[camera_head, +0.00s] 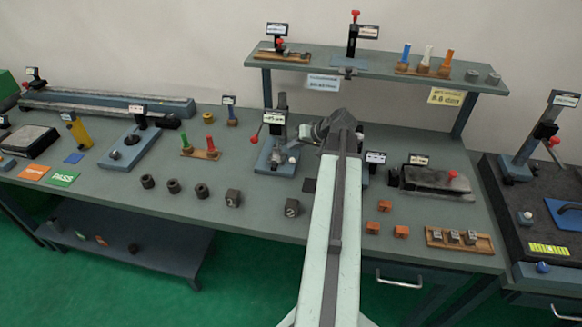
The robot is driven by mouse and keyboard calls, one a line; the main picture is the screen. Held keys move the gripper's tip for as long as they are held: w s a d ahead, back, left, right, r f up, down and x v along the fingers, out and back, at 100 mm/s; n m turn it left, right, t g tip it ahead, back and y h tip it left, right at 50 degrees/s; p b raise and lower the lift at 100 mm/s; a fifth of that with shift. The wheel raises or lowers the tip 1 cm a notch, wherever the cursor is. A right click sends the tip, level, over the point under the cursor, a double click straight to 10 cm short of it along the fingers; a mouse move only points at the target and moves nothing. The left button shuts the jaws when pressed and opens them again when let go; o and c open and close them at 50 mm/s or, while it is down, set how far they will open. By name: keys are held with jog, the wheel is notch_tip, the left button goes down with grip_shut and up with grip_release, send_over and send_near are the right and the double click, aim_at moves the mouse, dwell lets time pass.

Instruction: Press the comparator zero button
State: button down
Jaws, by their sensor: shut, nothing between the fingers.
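My gripper (308,131) is a dark shape at the far end of my pale green arm, over the middle of the bench; it is shut and empty. It is beside a small fixture with a red-knobbed lever (275,145) and a pale round knob (293,160); I cannot tell whether they touch. At the right, a gauge stand (528,145) with a small sign and a red knob rises from a dark plate, probably the comparator.
The raised shelf (400,68) stands behind my gripper with another red-topped stand (352,40). Dark rings and numbered blocks (291,208) sit left of my arm. Orange blocks (373,228) and a wooden tray (478,242) lie to its right.

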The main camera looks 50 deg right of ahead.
aim_at(294, 162)
jog(key=shift+f+b, duration=1.05)
jog(key=shift+f, duration=0.6)
dwell(0.6)
jog(key=shift+f+b, duration=0.45)
jog(key=shift+f+b, duration=0.5)
dwell(0.5)
jog(key=shift+r, duration=0.1)
jog(key=shift+r+p, duration=0.85)
jog(key=shift+p, duration=0.1)
notch_tip(294, 162, up, 5)
jog(key=p, duration=0.5)
